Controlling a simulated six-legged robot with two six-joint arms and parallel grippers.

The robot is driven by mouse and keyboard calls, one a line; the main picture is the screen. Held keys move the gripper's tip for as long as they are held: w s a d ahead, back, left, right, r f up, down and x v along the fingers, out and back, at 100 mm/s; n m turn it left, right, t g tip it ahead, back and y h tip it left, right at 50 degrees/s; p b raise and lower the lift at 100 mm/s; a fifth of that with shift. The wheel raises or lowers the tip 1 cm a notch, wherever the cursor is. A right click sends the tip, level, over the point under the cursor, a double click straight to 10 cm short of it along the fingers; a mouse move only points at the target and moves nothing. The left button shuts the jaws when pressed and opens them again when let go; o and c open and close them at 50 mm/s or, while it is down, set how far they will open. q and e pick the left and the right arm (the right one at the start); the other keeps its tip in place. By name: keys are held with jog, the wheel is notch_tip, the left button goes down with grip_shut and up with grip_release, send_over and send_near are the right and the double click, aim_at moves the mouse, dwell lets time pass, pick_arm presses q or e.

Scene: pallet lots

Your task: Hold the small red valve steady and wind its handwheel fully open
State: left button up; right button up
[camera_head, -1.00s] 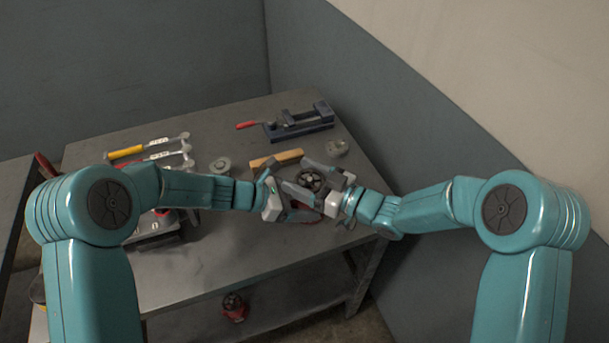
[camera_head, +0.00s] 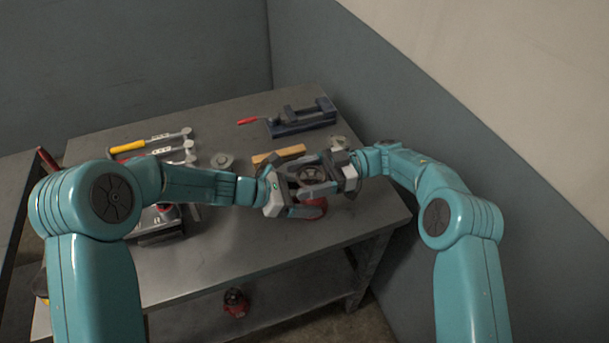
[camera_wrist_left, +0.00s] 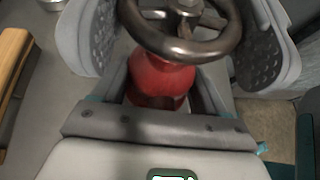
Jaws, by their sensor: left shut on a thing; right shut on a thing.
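The small red valve (camera_head: 314,208) is upright near the right front of the bench, partly hidden by my grippers. Its dark round handwheel (camera_head: 312,175) is on top. My left gripper (camera_head: 304,192) is shut on the red body from the left. The left wrist view shows the red body (camera_wrist_left: 160,78) below the metallic handwheel (camera_wrist_left: 185,45), between grey fingers. My right gripper (camera_head: 322,177) comes from the right and is shut on the handwheel, its fingers on either side of the rim. The exact contact points are partly hidden.
A blue vise (camera_head: 300,120) with a red handle stands at the back. A wooden block (camera_head: 278,155) and a round metal part (camera_head: 222,161) lie behind the grippers. Hammers (camera_head: 150,142) lie at left. Another red valve (camera_head: 236,302) is on the lower shelf.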

aim_at(304, 178)
jog(key=shift+s+a+n+g+h, duration=0.1)
jog(key=shift+n+g+h, duration=0.3)
jog(key=shift+n+g, duration=0.3)
jog(key=shift+s+g, duration=0.1)
jog(key=shift+g, duration=0.2)
jog(key=o, duration=0.8)
jog(key=shift+r, duration=0.1)
notch_tip(304, 178, up, 10)
jog(key=shift+f, duration=0.1)
